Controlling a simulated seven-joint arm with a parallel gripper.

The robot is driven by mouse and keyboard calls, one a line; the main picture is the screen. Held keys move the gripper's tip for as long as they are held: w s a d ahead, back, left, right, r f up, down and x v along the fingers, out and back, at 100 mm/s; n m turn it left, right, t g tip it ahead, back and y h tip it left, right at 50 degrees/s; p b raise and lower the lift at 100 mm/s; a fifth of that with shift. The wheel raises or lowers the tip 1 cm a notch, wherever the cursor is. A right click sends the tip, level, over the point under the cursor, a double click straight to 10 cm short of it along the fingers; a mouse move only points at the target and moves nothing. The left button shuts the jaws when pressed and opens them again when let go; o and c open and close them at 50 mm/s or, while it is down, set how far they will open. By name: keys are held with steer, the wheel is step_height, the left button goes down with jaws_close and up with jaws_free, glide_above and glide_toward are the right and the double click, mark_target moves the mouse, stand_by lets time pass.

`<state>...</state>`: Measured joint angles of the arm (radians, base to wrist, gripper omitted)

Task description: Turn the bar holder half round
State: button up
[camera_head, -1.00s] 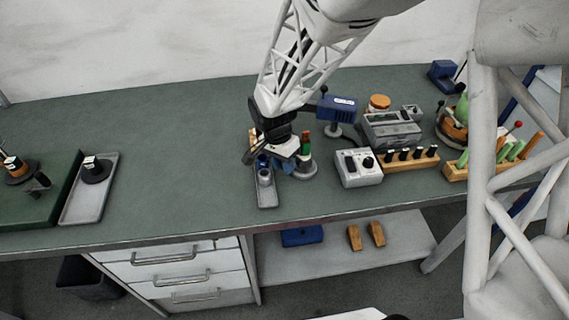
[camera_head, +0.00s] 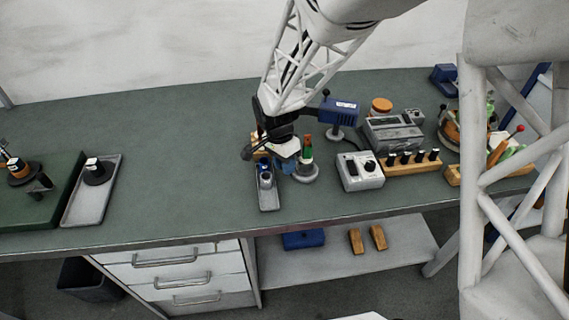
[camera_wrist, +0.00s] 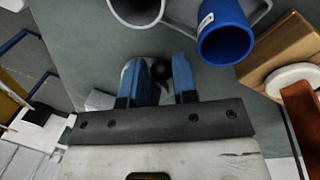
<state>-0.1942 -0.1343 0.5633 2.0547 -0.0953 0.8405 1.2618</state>
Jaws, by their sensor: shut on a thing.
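My gripper (camera_head: 286,164) is low over the bench, just right of the slim grey tray. In the wrist view its two blue fingers (camera_wrist: 160,82) are around a small dark rounded part (camera_wrist: 161,71) on a pale round base. I take this to be the bar holder, but the fingers and palm hide most of it. In the head view, a round grey base (camera_head: 306,174) with a green and orange upright piece (camera_head: 306,150) stands at the gripper's right side. I cannot tell how the holder is facing.
The slim grey tray (camera_head: 268,202) holds a blue cup (camera_wrist: 226,40) and a grey cup (camera_wrist: 136,8), close to the fingers. A wooden block (camera_wrist: 287,48) is beside them. A grey control box (camera_head: 360,172) and a wooden rack (camera_head: 412,167) are to the right.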

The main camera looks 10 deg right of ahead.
steer(key=o, duration=0.9)
steer(key=shift+r, duration=0.2)
steer(key=r, duration=0.2)
steer(key=w+r, duration=0.1)
steer(key=r, duration=0.4)
steer(key=shift+w+a+r, duration=0.15)
steer(key=shift+a, duration=0.25)
